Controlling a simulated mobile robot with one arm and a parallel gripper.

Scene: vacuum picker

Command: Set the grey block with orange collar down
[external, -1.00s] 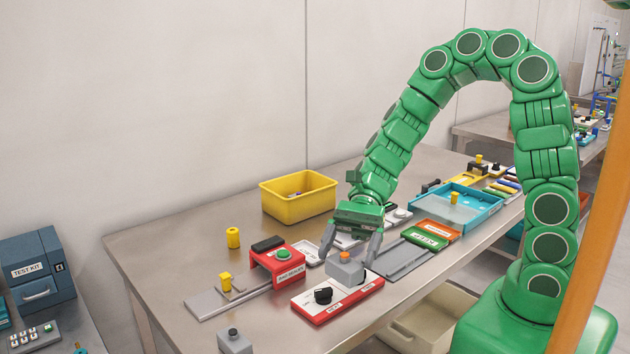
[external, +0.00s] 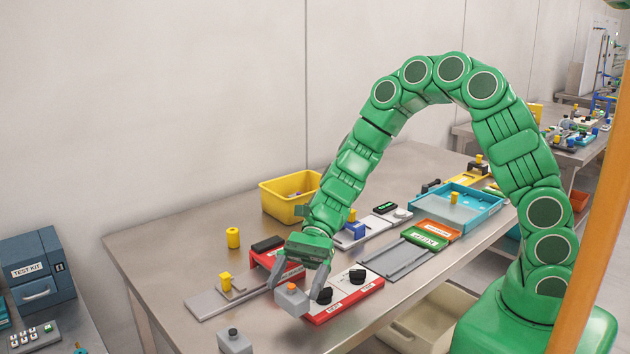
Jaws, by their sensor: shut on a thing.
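The grey block with orange collar (external: 291,301) is between the fingers of my gripper (external: 296,287), which is shut on it. The orange collar shows on its top, and the block looks roughly upright. It is near the table's front edge, just left of the red and white panel with two black knobs (external: 346,297). I cannot tell whether its underside touches the table.
A grey block with a dark top (external: 234,343) stands at the front left. Behind my gripper is a red unit (external: 262,262), with a grey rail (external: 205,303) to its left. A yellow bin (external: 289,199) stands farther back. The table's left part is mostly clear.

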